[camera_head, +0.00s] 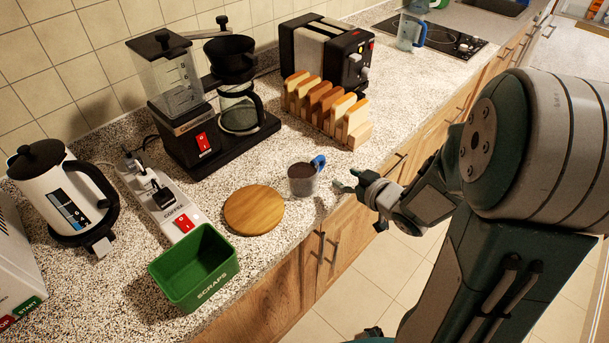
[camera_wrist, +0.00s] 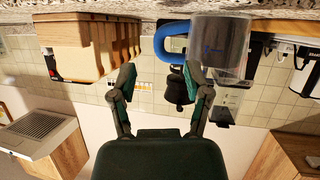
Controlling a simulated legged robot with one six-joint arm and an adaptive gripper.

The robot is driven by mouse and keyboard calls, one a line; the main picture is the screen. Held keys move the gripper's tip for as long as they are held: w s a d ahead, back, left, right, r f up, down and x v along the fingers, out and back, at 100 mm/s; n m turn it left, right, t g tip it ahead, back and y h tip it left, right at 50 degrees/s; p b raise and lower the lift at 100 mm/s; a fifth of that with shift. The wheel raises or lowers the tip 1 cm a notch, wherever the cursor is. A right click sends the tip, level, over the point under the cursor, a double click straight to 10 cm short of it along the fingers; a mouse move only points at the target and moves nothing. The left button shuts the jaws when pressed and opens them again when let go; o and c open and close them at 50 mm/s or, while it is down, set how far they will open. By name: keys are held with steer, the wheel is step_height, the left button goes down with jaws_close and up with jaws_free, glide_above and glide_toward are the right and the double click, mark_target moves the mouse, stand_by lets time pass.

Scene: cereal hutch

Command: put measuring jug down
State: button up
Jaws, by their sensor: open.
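A small clear measuring jug (camera_head: 302,180) with a blue handle stands upright on the speckled counter, near its front edge. It looks dark inside in the head view. The jug also shows in the upside-down wrist view (camera_wrist: 225,48), its blue handle turned toward the space ahead of my fingers. My gripper (camera_head: 346,184) is just right of the handle, low over the counter edge. In the wrist view my gripper (camera_wrist: 162,80) has its two fingers spread apart with nothing between them. The fingers appear clear of the handle.
A round wooden board (camera_head: 254,209) lies left of the jug, with a green scraps bin (camera_head: 195,268) beyond it. A toast rack (camera_head: 325,108), coffee maker (camera_head: 200,125) and toaster (camera_head: 325,52) stand behind. Another clear vessel with a blue handle (camera_head: 408,32) stands by the hob.

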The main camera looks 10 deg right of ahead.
mark_target(322, 165)
steer(key=x, duration=0.4)
steer(key=shift+w+a+f, duration=0.1)
steer(key=shift+w+f, duration=0.05)
steer(key=shift+w, duration=0.15)
steer(key=x, duration=0.3)
steer(key=r+x, duration=0.1)
steer(key=x, duration=0.1)
steer(key=shift+w+a+f, duration=0.1)
steer(key=shift+w+a, duration=0.05)
steer(key=shift+w, duration=0.15)
jaws_close()
